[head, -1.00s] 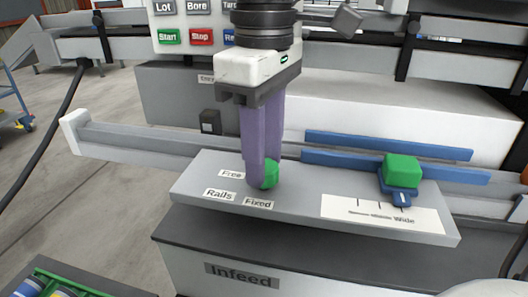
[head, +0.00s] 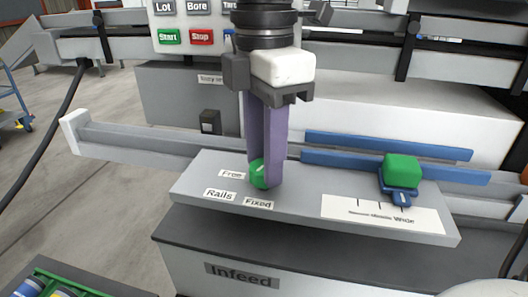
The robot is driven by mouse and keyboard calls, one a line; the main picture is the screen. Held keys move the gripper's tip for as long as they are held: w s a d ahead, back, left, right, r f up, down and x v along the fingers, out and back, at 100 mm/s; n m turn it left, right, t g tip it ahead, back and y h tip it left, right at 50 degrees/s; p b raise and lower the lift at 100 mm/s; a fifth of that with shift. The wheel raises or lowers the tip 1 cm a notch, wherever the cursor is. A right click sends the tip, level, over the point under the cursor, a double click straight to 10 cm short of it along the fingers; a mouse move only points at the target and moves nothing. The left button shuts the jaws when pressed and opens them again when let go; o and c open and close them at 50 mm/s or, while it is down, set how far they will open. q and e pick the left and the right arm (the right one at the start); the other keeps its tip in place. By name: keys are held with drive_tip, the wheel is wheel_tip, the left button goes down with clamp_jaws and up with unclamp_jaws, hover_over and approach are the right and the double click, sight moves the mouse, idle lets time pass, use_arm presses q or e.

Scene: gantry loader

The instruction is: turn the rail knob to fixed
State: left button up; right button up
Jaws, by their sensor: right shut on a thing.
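The rail knob (head: 257,171) is small, round and green, with a pale mark on top. It sits on the grey panel (head: 300,207) between the label "Free" (head: 231,174) and the label "Fixed" (head: 258,203), with "Rails" (head: 219,195) to the left. My right gripper (head: 264,178) points down from above, its purple fingers shut on the knob and hiding part of it. Where the knob's mark points is hard to tell. My left gripper is not in view.
A green block slider (head: 402,168) on a blue base stands on the panel's right, by a scale reading "Wide". Blue rails (head: 390,145) run behind. A button panel (head: 195,20) is at the back, and a crate (head: 70,282) is at lower left.

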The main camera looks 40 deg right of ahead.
drive_tip(key=shift+r+n, duration=0.15)
drive_tip(key=shift+n, duration=1.75)
drive_tip(key=o, duration=1)
drive_tip(key=shift+o, duration=0.2)
wheel_tip(320, 180, up, 10)
